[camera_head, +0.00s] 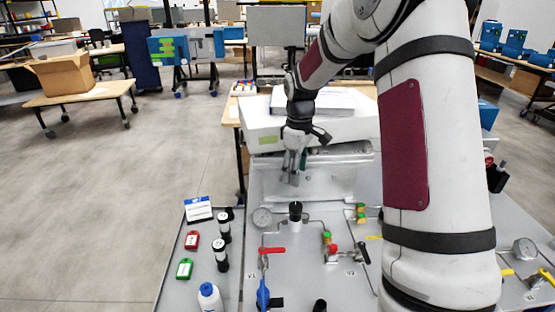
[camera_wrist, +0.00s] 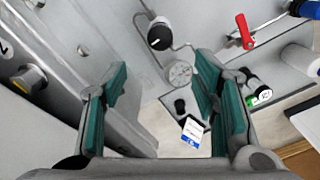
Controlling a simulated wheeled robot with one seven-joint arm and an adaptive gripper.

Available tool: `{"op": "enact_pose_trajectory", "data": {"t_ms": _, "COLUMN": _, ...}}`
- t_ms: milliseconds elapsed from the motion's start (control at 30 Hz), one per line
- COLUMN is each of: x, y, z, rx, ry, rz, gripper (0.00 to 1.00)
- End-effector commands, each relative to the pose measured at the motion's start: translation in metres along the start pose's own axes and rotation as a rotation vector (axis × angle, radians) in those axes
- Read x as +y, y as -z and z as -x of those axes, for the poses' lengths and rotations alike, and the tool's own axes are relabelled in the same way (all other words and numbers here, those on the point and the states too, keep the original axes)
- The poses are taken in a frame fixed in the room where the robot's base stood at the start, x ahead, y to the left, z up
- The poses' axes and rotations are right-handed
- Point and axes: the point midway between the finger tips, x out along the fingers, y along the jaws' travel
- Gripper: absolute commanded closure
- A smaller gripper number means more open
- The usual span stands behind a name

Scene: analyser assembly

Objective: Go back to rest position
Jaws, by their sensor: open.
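My gripper (camera_head: 293,166) hangs in the middle of the head view, in front of the grey upright panel (camera_head: 325,180) at the back of the analyser board. In the wrist view my gripper (camera_wrist: 162,100) shows two teal-padded fingers spread apart, with nothing between them. Below and beyond the fingers are a round gauge (camera_wrist: 181,74), a black-topped knob (camera_wrist: 160,34) and a white and blue card (camera_wrist: 192,132). My arm covers part of the board's right side in the head view.
The board carries a red-handled valve (camera_head: 272,250), a blue fitting (camera_head: 263,295), black and white cylinders (camera_head: 221,255), red (camera_head: 191,241) and green (camera_head: 184,268) tags and a white bottle (camera_head: 209,298). A white box (camera_head: 262,128) stands behind the panel. Open floor (camera_head: 130,190) lies left.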

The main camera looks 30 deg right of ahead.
Motion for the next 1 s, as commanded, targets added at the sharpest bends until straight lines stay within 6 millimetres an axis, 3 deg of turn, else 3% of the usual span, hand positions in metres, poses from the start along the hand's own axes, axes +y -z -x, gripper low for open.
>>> {"op": "enact_pose_trajectory", "data": {"t_ms": 233, "x": -0.001, "y": 0.000, "z": 0.002, "rx": 0.001, "ry": -0.003, "rz": -0.001, "gripper": 0.46}}
{"op": "enact_pose_trajectory", "data": {"t_ms": 367, "x": -0.019, "y": -0.002, "z": 0.030, "rx": 0.009, "ry": -0.037, "rz": -0.031, "gripper": 0.46}}
{"op": "enact_pose_trajectory", "data": {"t_ms": 700, "x": -0.110, "y": -0.034, "z": 0.123, "rx": 0.080, "ry": -0.150, "rz": -0.197, "gripper": 0.46}}
{"op": "enact_pose_trajectory", "data": {"t_ms": 1000, "x": -0.192, "y": -0.082, "z": 0.167, "rx": 0.201, "ry": -0.198, "rz": -0.362, "gripper": 0.46}}
